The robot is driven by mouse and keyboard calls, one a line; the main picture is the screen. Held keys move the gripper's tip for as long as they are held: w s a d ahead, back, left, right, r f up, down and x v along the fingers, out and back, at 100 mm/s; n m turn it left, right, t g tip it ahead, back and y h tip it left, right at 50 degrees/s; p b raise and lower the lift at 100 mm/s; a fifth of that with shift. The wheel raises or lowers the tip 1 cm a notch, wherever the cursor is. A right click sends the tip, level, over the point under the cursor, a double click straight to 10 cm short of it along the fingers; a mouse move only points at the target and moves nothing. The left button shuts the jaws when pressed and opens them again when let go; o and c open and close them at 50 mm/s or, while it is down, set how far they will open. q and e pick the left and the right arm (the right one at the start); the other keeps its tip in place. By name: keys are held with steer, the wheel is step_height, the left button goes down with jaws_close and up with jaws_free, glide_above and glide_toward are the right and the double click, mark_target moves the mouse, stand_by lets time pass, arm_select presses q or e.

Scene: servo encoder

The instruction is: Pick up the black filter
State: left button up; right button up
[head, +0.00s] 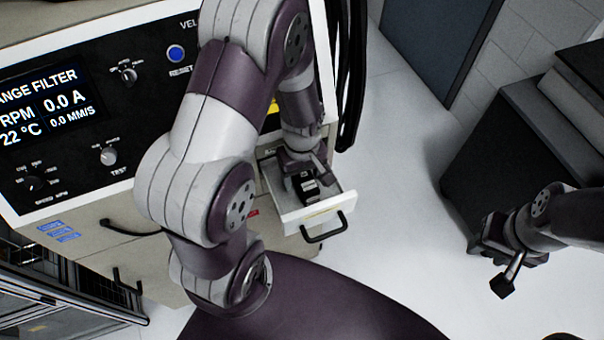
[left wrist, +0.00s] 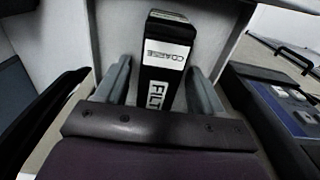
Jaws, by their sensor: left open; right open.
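The black filter (head: 307,187) lies in the open drawer (head: 318,211). In the left wrist view the filter (left wrist: 168,62) is black with white labels reading "COARSE" and "FILT". My left gripper (head: 303,172) reaches down into the drawer over the filter. In the left wrist view its two grey fingers (left wrist: 160,88) are open, one on each side of the filter, with gaps showing. The filter's near end is hidden behind the gripper's body.
The drawer belongs to a cabinet with a control panel (head: 60,130) and screen. Its black handle (head: 325,232) sticks out in front. Black cables (head: 352,75) hang right of the cabinet. A dark box (head: 520,150) stands at the right. The floor between is clear.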

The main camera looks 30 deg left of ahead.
arm_select(q)
steer(key=shift+f, duration=0.35)
steer(key=shift+w+f, duration=0.1)
steer(key=shift+w, duration=0.15)
steer(key=shift+s, duration=0.1)
steer(key=c, duration=1.1)
